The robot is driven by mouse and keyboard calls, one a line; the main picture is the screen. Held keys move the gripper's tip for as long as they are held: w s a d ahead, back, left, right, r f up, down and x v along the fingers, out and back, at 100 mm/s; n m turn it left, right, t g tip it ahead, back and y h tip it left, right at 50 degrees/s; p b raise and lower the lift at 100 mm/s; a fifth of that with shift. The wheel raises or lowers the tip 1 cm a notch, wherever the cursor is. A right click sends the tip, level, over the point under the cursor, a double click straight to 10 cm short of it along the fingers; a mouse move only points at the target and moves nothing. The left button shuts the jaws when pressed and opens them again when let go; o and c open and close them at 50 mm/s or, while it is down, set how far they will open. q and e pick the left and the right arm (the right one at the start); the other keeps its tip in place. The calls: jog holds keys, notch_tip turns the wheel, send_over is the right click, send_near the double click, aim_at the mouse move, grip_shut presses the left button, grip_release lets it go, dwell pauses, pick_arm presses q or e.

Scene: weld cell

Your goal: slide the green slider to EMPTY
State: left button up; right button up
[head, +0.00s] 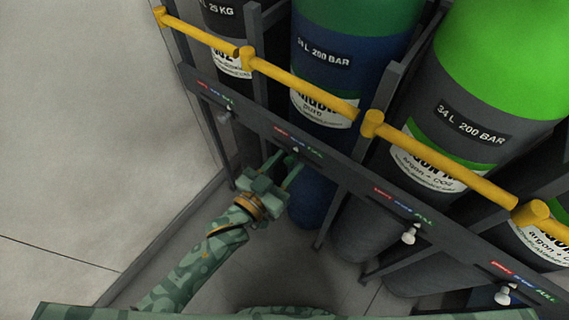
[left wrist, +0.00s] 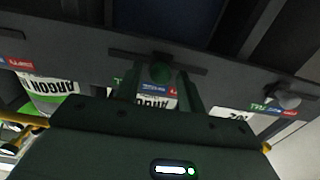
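The green slider (left wrist: 160,72) is a round green knob in a dark slot on the rack's rail. In the left wrist view it sits near the middle of its slot, by the blue label (left wrist: 152,87). The red label (left wrist: 175,92) is to its right and green lettering (left wrist: 118,80) to its left, in that view. My left gripper (head: 291,165) is at the rail in the head view. In the left wrist view its fingers (left wrist: 158,88) are apart, one on either side of the knob, with gaps visible. My right gripper is not in view.
The dark rail (head: 350,178) also carries pale knobs, one to the left (head: 226,115) and others to the right (head: 410,235). Gas cylinders (head: 325,85) stand behind it, with a yellow bar (head: 300,88) above.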

aim_at(280, 141)
pick_arm(q)
grip_shut()
jog(key=w+a, duration=0.1)
jog(key=a, duration=0.1)
jog(key=w+a+p, duration=0.1)
jog(key=w+a, duration=0.1)
jog(key=shift+c, duration=0.5)
grip_release()
jog(key=o, duration=0.3)
jog(key=shift+a+f, duration=0.1)
jog(key=shift+a, duration=0.05)
jog(key=shift+o, duration=0.2)
jog(key=shift+s, duration=0.1)
